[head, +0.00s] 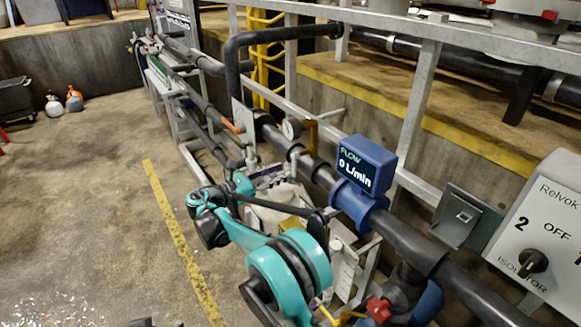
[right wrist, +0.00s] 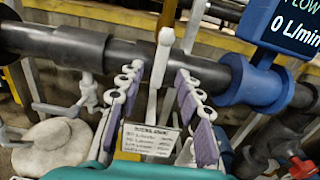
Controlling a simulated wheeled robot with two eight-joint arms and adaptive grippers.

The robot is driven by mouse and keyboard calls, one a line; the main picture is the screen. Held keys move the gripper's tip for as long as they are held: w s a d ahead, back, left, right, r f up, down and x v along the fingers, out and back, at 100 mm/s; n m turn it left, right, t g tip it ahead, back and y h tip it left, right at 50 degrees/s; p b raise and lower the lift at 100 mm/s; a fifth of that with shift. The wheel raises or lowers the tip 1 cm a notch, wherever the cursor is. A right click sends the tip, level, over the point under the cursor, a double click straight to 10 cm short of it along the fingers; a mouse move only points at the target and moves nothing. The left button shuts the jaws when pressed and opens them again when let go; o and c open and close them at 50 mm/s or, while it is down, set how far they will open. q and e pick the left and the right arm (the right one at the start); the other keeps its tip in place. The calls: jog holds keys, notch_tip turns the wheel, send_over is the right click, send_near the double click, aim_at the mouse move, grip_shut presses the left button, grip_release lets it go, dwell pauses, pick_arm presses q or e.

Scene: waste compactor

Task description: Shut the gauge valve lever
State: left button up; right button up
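A round pressure gauge (head: 291,128) stands on the dark pipe left of the blue flow meter in the head view. A brownish-yellow lever-like part (head: 311,130) is just right of it. In the right wrist view a pale upright stem (right wrist: 163,50) rises at the pipe, with a brownish piece (right wrist: 168,12) at its top. I cannot tell for sure which part is the valve lever. My right gripper (right wrist: 160,85) is open, its two purple-padded fingers pointing at the pipe on either side of the stem's line. No contact shows. My left gripper is not clearly seen.
The blue flow meter (head: 368,165) reads 0 L/min and sits close right of my right gripper. A dark pipe (right wrist: 55,42) crosses ahead. Grey railings, an isolator box (head: 545,225) and a red valve handle (head: 378,310) are to the right. Floor at left is open.

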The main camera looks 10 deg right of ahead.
aim_at(293, 167)
jog(key=b+x, duration=0.1)
jog(key=x, duration=0.5)
grip_shut()
